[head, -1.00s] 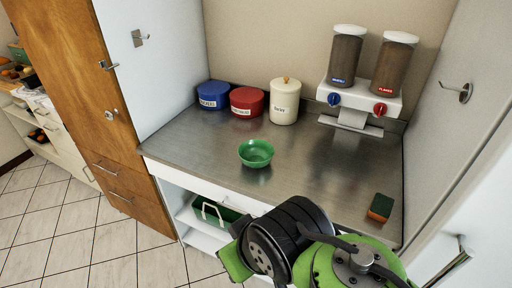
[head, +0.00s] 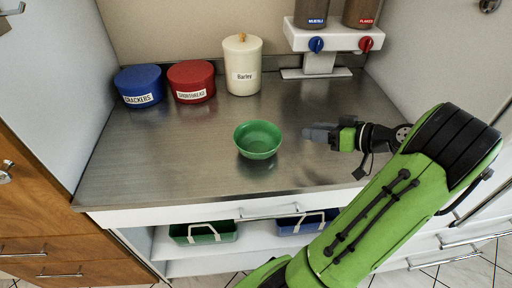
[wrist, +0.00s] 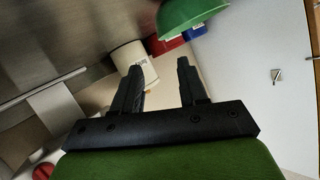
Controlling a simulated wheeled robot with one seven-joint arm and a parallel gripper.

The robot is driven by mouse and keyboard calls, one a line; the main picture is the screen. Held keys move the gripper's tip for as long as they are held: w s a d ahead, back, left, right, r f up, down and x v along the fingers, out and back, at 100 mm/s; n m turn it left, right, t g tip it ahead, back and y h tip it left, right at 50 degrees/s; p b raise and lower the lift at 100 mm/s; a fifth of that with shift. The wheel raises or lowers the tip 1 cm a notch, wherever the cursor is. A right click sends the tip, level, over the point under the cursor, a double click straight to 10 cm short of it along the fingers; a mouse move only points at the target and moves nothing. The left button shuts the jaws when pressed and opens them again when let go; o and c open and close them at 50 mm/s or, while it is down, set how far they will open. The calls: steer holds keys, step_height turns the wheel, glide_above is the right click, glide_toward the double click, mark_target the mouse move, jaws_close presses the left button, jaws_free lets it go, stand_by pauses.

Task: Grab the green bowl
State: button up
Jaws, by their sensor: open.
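The green bowl (head: 257,140) stands upright on the metal counter, near the middle of the head view, and looks empty. My gripper (head: 308,132) is just to the right of the bowl above the counter, with its fingers pointing left toward it. A gap shows between the fingertips and the bowl. In the wrist view the two fingers (wrist: 160,78) are apart with nothing between them. Part of the bowl (wrist: 192,14) shows at the top edge there, beyond the fingertips and cut off by the frame.
A blue crackers tin (head: 139,86), a red shortbread tin (head: 191,82) and a cream barley jar (head: 242,66) stand behind the bowl. A dispenser (head: 330,37) stands at the back right. The counter (head: 180,165) is clear around the bowl. Baskets (head: 204,232) sit on the shelf below.

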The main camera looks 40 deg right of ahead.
mark_target(266, 125)
steer(key=b+x, duration=0.3)
steer(key=x, duration=1.2)
steer(key=shift+s+r, duration=0.1)
steer(key=shift+c, duration=0.2)
jaws_close()
